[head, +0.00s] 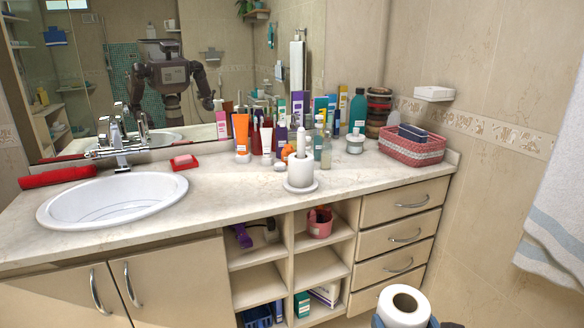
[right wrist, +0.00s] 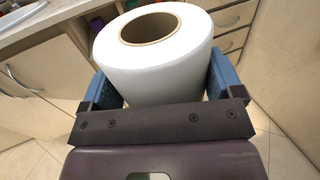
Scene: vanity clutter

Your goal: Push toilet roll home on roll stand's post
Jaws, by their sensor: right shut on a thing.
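A white toilet roll (head: 405,300) with a brown cardboard core is at the bottom right of the head view, in front of the drawers. My right gripper (head: 405,320) is shut on it, with a blue finger on each side. In the right wrist view the roll (right wrist: 155,55) sits between the fingers, its core opening facing up. A white roll stand (head: 300,172) with a round base, a thick white cylinder and a thinner post rising from it stands on the counter; I cannot tell whether that cylinder is a roll. The held roll is well apart from the stand. My left gripper is not in view.
Several bottles and tubes (head: 268,135) crowd behind the stand. A pink basket (head: 412,150) is to its right and a sink (head: 112,200) to its left. The counter (head: 370,182) is clear to the stand's right. A towel (head: 558,215) hangs at far right.

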